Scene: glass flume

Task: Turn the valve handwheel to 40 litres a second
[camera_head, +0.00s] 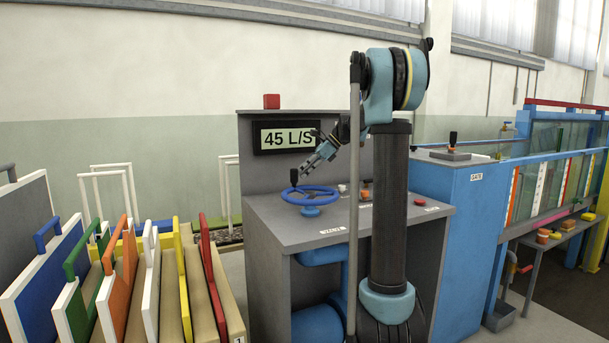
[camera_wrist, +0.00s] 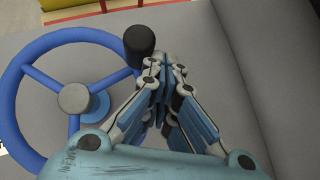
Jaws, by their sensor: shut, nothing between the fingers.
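The blue valve handwheel (camera_head: 310,195) lies flat on the grey console, with a black knob (camera_head: 293,175) standing on its rim at the left. In the wrist view the wheel (camera_wrist: 40,52) fills the left side, and its black knob (camera_wrist: 139,45) is just beyond my fingertips. The display (camera_head: 287,137) above reads 45 L/S, its right edge partly covered by my arm. My gripper (camera_head: 308,168) is above the wheel, right of the knob. In the wrist view my gripper (camera_wrist: 163,65) has its fingers together, empty. I cannot tell whether they touch the knob.
The grey console top (camera_head: 270,222) holds small red and orange items right of the wheel. A red block (camera_head: 271,101) sits on the display panel. Coloured boards (camera_head: 150,280) stand in a rack at left. A blue cabinet (camera_head: 445,240) and the glass flume (camera_head: 560,150) stand at right.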

